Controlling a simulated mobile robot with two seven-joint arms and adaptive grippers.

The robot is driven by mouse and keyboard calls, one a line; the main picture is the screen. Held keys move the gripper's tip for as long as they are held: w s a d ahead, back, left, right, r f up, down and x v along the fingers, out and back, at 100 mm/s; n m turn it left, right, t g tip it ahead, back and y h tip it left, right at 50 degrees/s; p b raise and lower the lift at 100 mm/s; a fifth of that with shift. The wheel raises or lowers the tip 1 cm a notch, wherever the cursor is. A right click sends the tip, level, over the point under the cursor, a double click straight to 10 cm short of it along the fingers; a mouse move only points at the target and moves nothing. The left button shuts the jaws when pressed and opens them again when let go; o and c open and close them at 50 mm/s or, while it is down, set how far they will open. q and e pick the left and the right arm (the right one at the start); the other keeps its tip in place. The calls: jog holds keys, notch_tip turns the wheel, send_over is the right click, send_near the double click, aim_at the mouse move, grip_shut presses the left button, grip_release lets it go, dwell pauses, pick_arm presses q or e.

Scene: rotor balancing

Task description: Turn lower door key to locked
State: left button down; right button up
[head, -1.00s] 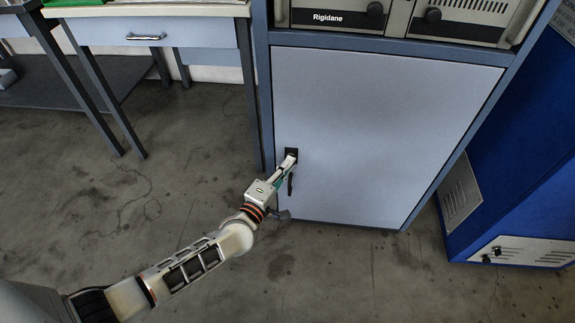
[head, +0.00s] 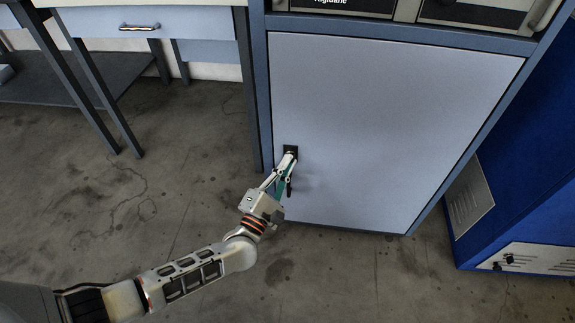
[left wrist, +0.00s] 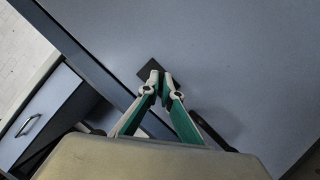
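The lower door (head: 390,120) is a pale blue-grey cabinet door, closed. A black lock plate (head: 291,149) sits near its left edge, with a dark handle (head: 289,188) hanging below it. My left gripper (head: 291,155) has its fingertips at the lock plate, drawn almost together over the key's place. The key itself is hidden by the fingertips. In the left wrist view the fingertips (left wrist: 161,77) come together in front of the dark plate (left wrist: 150,70), and the dark handle (left wrist: 212,130) lies to their right. My right gripper is out of view.
A rack unit (head: 400,8) sits above the door. A bench with a drawer (head: 150,24) stands to the left, its legs near the cabinet. A blue cabinet (head: 530,150) stands to the right. The concrete floor (head: 200,150) in front is clear.

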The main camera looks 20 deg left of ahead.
pick_arm(q)
jog(key=n+y, duration=0.1)
jog(key=n, duration=0.2)
jog(key=n+t+y, duration=0.1)
jog(key=n+y, duration=0.1)
jog(key=n, duration=0.2)
jog(key=shift+d+f+t, duration=0.15)
jog(key=shift+t, duration=0.15)
jog(key=n+y, duration=0.2)
jog(key=n, duration=0.2)
jog(key=n+y, duration=0.2)
jog(key=n, duration=0.2)
jog(key=shift+d, duration=0.1)
jog(key=shift+n+y, duration=0.3)
jog(key=shift+n, duration=0.2)
jog(key=c, duration=2.3)
grip_release()
jog(key=shift+r, duration=4.95)
